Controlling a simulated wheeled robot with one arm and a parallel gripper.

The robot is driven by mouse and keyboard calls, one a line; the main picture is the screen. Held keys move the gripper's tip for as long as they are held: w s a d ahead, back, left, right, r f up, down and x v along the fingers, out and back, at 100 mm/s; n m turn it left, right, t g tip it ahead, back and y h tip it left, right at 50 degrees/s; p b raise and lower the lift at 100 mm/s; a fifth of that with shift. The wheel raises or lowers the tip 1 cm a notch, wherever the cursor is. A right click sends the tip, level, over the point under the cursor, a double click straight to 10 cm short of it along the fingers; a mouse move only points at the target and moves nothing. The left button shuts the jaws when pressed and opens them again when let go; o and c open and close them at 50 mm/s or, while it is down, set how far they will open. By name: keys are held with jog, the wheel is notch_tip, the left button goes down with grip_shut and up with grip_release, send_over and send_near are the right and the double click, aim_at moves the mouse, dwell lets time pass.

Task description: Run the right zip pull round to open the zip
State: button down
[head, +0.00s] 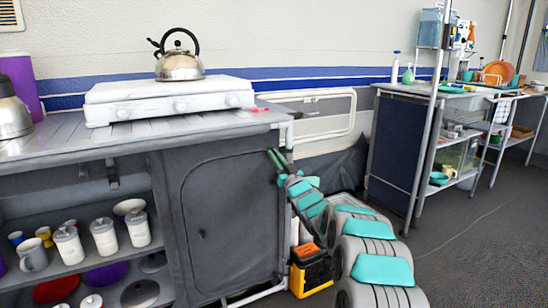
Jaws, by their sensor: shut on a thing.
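The grey fabric door (235,215) closes the right half of the cabinet under the counter. A dark zip line runs round its edge with rounded upper corners, and the panel hangs flat. A small pull-like spot (203,234) shows low on the door's left side. My gripper (274,157) has dark green fingers and is at the door's upper right corner, just below the counter. It is shut on the right zip pull, which is too small and covered by the fingers to make out. My arm hides part of the cabinet's right edge.
A white stove (165,101) with a kettle (180,66) stands on the counter (70,140). Open shelves left of the door hold white canisters (103,237) and mugs. A black and yellow box (311,272) stands on the floor beside my arm. Floor at the right is clear.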

jog(key=c, duration=0.9)
grip_release()
jog(key=shift+w+d, duration=0.15)
jog(key=shift+d, duration=0.1)
jog(key=v, duration=0.7)
jog(key=shift+s, duration=0.35)
jog(key=shift+d+f, duration=0.15)
